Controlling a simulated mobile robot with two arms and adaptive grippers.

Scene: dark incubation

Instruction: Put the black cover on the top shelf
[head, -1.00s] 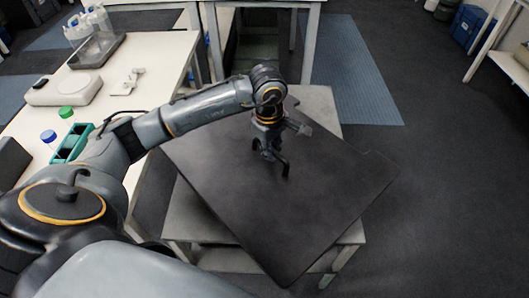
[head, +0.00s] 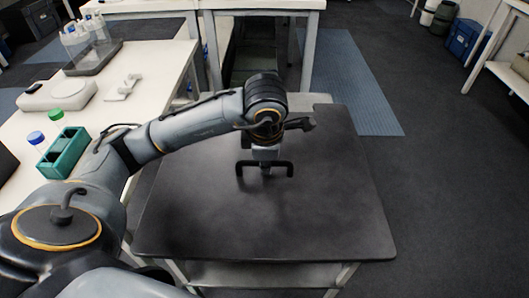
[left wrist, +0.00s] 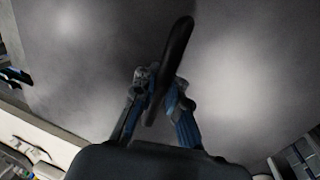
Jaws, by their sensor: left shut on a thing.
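The black cover (head: 325,215) is a large flat dark panel with a bar handle (head: 285,169) near its middle. It lies level over the pale shelf unit (head: 270,274), nearly square with it. I cannot tell whether it touches the top shelf or is just above it. My left gripper (head: 265,169) is shut on the handle from above. In the left wrist view the fingers (left wrist: 158,100) close on both sides of the handle (left wrist: 172,58), with the cover surface (left wrist: 80,60) filling most of the view. The top shelf is mostly hidden under the cover. My right gripper is out of view.
A white bench (head: 145,70) on the left holds a green rack (head: 64,153), capped bottles, a tray (head: 93,58) and a pale device (head: 58,94). Another white table (head: 263,4) stands behind the shelf unit. The dark floor (head: 450,200) to the right is clear.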

